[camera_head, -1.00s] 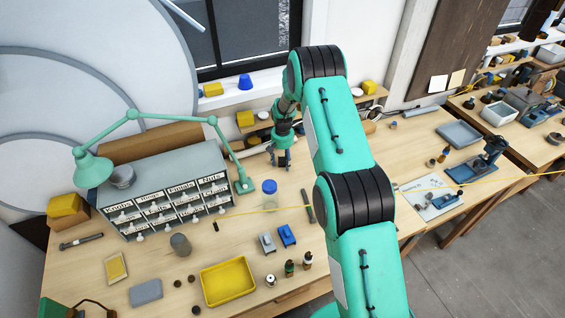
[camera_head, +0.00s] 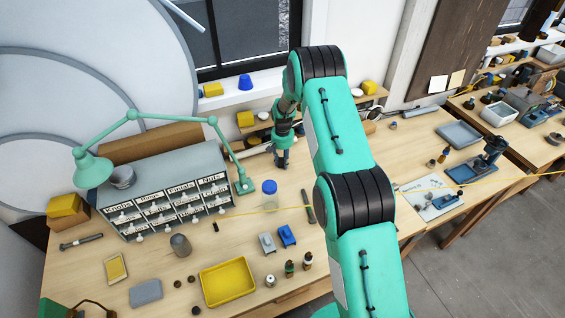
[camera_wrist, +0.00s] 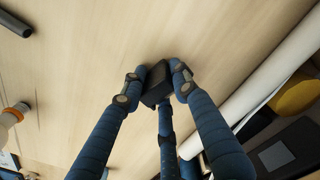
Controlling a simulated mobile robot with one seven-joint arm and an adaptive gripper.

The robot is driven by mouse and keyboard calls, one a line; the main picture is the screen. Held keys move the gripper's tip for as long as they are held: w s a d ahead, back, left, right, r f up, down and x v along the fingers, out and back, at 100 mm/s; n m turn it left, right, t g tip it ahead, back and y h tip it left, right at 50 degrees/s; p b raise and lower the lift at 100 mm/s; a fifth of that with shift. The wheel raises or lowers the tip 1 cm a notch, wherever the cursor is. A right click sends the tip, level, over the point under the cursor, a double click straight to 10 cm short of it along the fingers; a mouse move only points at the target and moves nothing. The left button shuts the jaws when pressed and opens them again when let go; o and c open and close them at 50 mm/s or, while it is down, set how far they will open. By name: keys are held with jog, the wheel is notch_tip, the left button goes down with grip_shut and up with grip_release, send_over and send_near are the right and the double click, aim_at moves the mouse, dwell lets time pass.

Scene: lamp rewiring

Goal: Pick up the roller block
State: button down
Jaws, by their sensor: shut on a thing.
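My gripper (camera_head: 282,163) is over the wooden bench at the back, right of the drawer cabinet and beside the lamp base. In the wrist view its blue fingers are shut on a small dark block (camera_wrist: 157,84), which I take to be the roller block. Fingertips press on it from both sides, and a third finger is below it in the picture. The head view hides the block behind the gripper. I cannot tell whether it touches the bench.
A green lamp (camera_head: 243,184) and a labelled drawer cabinet (camera_head: 170,165) stand to the left. A yellow cable (camera_head: 262,210) crosses the bench, with a yellow tray (camera_head: 228,281) nearer the front.

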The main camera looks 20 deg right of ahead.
aim_at(283, 158)
jog(key=shift+r, duration=0.15)
jog(key=shift+r, duration=0.85)
jog(key=shift+s+r+b, duration=0.3)
jog(key=shift+r+b, duration=0.15)
jog(key=shift+r, duration=0.3)
jog(key=s+a, duration=0.1)
jog(key=s, duration=0.4)
jog(key=s+a+r+b, duration=0.1)
jog(key=s, duration=0.4)
jog(key=s+a, duration=0.1)
jog(key=s, duration=0.4)
jog(key=shift+r+b, duration=0.25)
jog(key=shift+b, duration=0.15)
